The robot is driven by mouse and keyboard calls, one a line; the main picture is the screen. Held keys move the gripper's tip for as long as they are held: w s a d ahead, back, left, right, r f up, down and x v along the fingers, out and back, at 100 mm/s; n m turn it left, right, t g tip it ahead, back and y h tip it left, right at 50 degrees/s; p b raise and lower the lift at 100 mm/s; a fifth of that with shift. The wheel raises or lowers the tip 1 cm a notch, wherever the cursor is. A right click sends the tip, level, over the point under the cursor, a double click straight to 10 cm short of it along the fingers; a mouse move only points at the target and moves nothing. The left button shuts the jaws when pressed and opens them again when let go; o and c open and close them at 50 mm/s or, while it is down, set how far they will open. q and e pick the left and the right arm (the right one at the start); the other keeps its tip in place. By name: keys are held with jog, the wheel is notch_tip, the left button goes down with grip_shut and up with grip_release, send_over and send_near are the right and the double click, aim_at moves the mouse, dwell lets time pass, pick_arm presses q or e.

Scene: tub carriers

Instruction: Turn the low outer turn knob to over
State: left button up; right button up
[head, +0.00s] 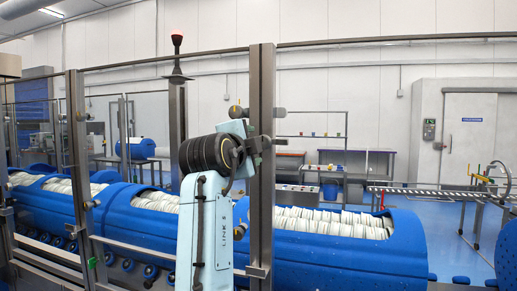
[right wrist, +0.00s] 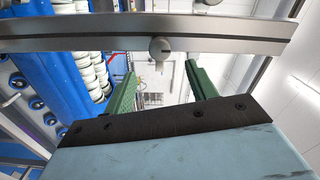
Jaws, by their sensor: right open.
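In the right wrist view a round grey knob (right wrist: 160,49) with a dark slot sits on a metal rail (right wrist: 70,44). My right gripper (right wrist: 160,72) has its two green fingers spread apart with nothing between them. The knob shows just above the gap between the fingertips and looks clear of both. In the head view small round knobs (head: 280,112) stick out at the upper part of the metal post (head: 262,190), beside my light blue arm. I cannot tell which knob is the low outer one. My left gripper does not show.
Blue tub machines (head: 340,255) filled with white rolls stand behind the post and the frame's rails. A roller conveyor (head: 430,190) and a grey cabinet (head: 440,130) are at the right.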

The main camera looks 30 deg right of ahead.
jog(key=v, duration=0.5)
jog(key=shift+s+b, duration=0.1)
jog(key=shift+b, duration=0.25)
